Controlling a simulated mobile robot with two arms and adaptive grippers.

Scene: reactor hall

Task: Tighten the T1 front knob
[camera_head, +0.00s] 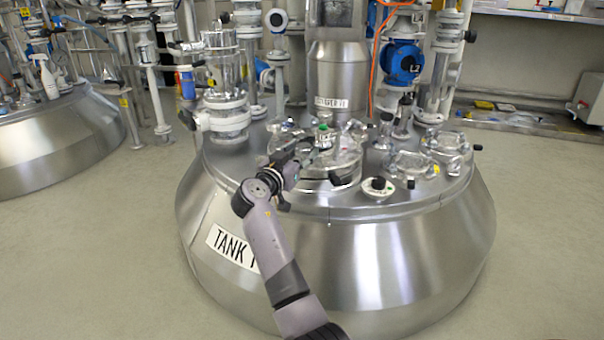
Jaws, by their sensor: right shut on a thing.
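The steel tank (370,255) stands in the middle, its "TANK" label (232,246) partly covered by my right arm. On its top is a round glass-and-metal lid (338,160) with clamp hardware around its rim. My right gripper (308,150) reaches over the left side of this lid and is shut on a small part there, seemingly a knob. The gripper hides most of that part, so I cannot tell how far it is turned. A dark knob (336,178) shows at the lid's front edge, apart from the fingers. My left gripper is not in view.
A white round fitting with a black knob (378,184) stands right of the lid. Smaller clamped ports (412,162) are farther right. A glass column (224,80) rises at the left, and pipes stand behind. The floor around the tank is clear.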

